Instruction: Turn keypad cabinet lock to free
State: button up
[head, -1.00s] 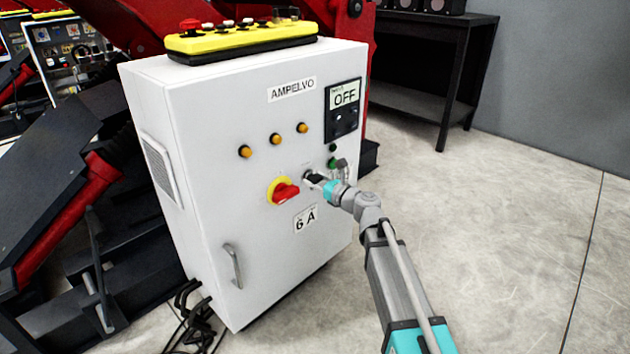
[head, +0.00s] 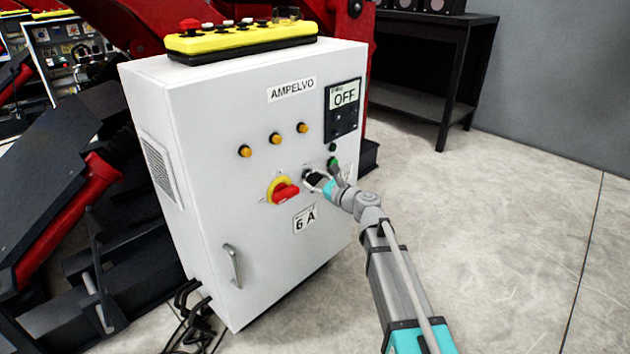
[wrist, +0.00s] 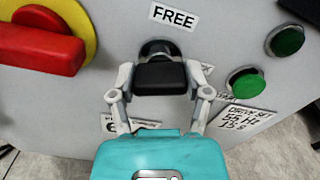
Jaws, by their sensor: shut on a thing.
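The lock is a black knob (wrist: 160,76) on a dark round base on the front of the white cabinet (head: 190,110). A label reading FREE (wrist: 173,16) sits beside it at the top of the wrist view. My gripper (wrist: 160,84) is shut on the knob, one finger on each side. In the head view my gripper (head: 316,181) reaches the cabinet front from the lower right and hides most of the knob. Which mark the knob points at cannot be told.
A red rotary switch on a yellow disc (head: 283,191) is close left of my gripper. Green buttons (wrist: 245,83) are close on the right. A black panel (head: 343,110) reads OFF above. A cabinet handle (head: 233,265) is lower left. The floor at right is clear.

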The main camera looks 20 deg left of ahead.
jog(key=n, duration=1.4)
dwell(0.5)
jog(key=o, duration=1.2)
jog(key=shift+c, duration=0.2)
jog(key=v, duration=1.2)
